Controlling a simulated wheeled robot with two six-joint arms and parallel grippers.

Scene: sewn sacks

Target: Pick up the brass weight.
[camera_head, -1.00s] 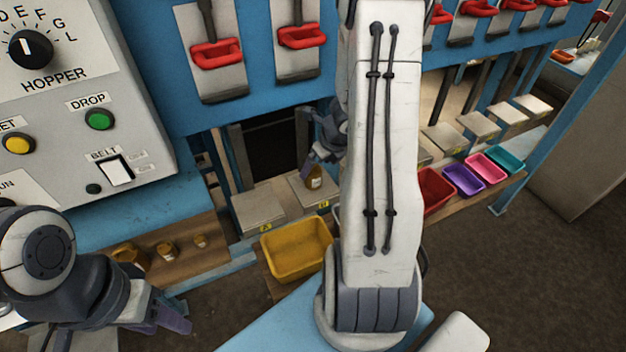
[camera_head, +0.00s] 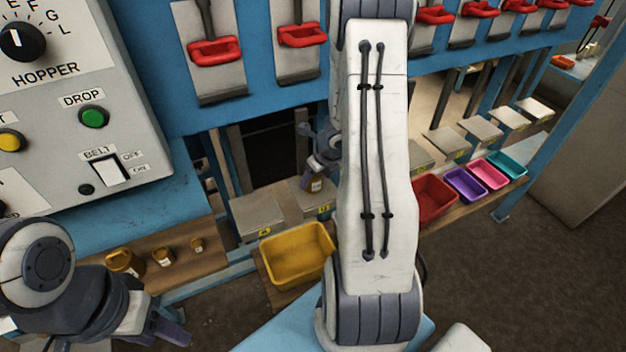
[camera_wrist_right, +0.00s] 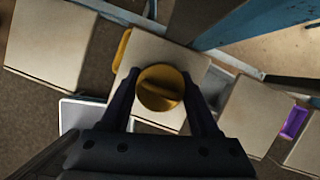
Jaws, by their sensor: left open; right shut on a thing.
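The brass weight (camera_head: 313,185) is at a pale square plate (camera_head: 308,203) in the middle of the head view. My right gripper (camera_head: 316,178) reaches down from above and is shut on it. In the right wrist view the weight (camera_wrist_right: 160,88) shows from above as a round brass body with a raised bar across its top, between the two dark fingers. I cannot tell whether its base touches the plate. My left gripper (camera_head: 168,332) is open and empty at the lower left, partly cut off by the frame edge.
Three other brass weights, large (camera_head: 124,262), medium (camera_head: 163,257) and small (camera_head: 197,246), stand on a wooden shelf at left. A yellow bin (camera_head: 290,275) is in front of the plates. Red (camera_head: 433,207), purple (camera_head: 466,186), pink and teal bins stand right. A control panel (camera_head: 60,110) is upper left.

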